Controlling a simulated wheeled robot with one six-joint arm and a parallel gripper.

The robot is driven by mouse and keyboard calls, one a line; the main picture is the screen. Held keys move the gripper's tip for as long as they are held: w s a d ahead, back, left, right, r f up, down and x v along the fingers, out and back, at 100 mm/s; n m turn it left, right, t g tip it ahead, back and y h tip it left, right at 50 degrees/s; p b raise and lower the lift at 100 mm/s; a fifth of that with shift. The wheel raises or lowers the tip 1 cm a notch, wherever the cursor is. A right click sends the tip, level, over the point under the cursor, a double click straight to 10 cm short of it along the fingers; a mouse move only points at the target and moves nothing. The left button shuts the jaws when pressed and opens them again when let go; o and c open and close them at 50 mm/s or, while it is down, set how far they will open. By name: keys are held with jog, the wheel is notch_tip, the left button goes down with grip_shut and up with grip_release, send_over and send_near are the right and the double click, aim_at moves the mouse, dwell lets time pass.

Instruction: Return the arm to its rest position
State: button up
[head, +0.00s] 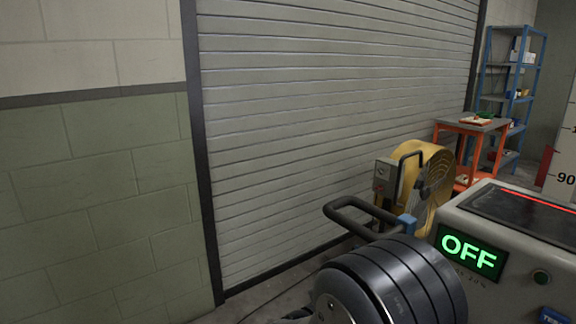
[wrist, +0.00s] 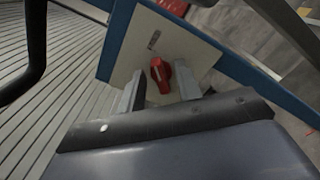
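My gripper (wrist: 160,84) shows in the wrist view, with its two grey fingers spread apart and nothing held between them. Beyond the fingertips is a red knob (wrist: 159,73) on a pale plate (wrist: 128,58) with a blue border. The knob appears between the fingers in the picture, with a gap on each side; I cannot tell how far away it is. In the head view I cannot make out my gripper's fingers. A dark rounded, banded body (head: 400,280) fills the lower middle and hides what lies behind it.
A grey machine (head: 475,225) with a green OFF display (head: 468,252) stands at right. A yellow fan (head: 428,165) is behind it. A dark tubular handle (head: 350,210) rises near the banded body. A roller shutter (head: 320,110) spans the back. The floor at lower left looks clear.

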jog(key=v, duration=1.1)
jog(key=w+d+n+p, duration=0.6)
jog(key=d+n+p, duration=0.2)
jog(key=p, duration=0.4)
jog(key=shift+w+d+n, duration=0.3)
jog(key=shift+w+n, duration=0.1)
jog(key=shift+n, duration=0.5)
